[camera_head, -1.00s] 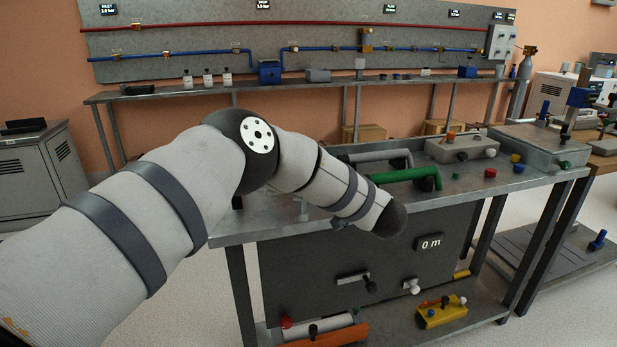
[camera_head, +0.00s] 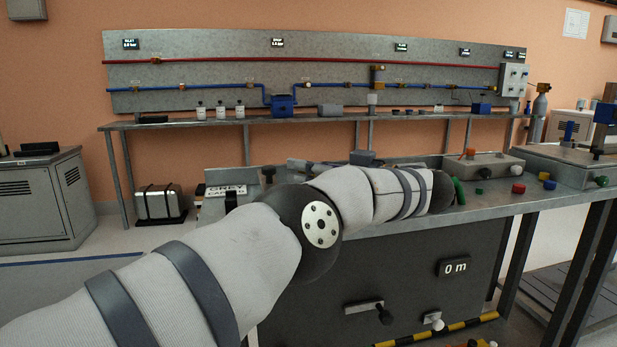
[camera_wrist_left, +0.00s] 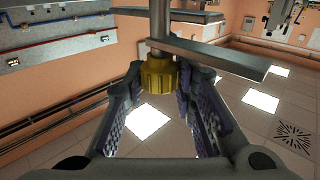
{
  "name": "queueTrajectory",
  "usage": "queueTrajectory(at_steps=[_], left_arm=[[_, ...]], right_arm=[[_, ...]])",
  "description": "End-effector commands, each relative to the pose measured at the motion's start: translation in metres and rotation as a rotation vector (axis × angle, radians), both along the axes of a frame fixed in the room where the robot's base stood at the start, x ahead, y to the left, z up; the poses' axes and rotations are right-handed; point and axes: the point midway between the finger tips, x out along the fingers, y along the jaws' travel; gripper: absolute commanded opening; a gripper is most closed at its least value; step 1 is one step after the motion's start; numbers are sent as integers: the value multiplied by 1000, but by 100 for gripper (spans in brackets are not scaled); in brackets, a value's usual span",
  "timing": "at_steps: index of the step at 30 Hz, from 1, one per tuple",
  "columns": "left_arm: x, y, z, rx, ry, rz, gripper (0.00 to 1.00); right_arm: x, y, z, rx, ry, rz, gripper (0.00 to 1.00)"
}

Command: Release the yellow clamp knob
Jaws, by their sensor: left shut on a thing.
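The yellow clamp knob (camera_wrist_left: 158,76) is a ribbed cylinder on a grey metal stem, under a flat metal bar (camera_wrist_left: 210,58). It shows in the left wrist view, at the upper middle. My left gripper (camera_wrist_left: 165,80) has one finger on each side of the knob and is shut on it near the fingertips. In the head view my left arm reaches from the lower left across the workbench (camera_head: 495,212); its gripper and the knob are hidden there behind the arm. My right gripper is in neither view.
A green handle (camera_head: 459,191) and red knob (camera_head: 518,188) lie on the workbench beside my arm's end. A grey box (camera_head: 490,163) stands behind. A pipe panel (camera_head: 340,70) hangs at the back wall. A grey cabinet (camera_head: 38,200) stands left, with open floor before it.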

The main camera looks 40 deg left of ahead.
Motion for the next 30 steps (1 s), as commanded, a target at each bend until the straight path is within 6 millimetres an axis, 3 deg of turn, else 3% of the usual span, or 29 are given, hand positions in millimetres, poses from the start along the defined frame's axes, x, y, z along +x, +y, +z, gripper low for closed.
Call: queueTrajectory(at_steps=[11, 12, 14, 30], left_arm=[[0, 1, 0, 0, 0, 4, 0], [0, 1, 0, 0, 0, 4, 31], [0, 1, 0, 1, 0, 4, 45], [0, 1, 4, 0, 1, -16, 46]], right_arm=[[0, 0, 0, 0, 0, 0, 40], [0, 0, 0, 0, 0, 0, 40], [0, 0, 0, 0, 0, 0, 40], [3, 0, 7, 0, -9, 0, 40]])
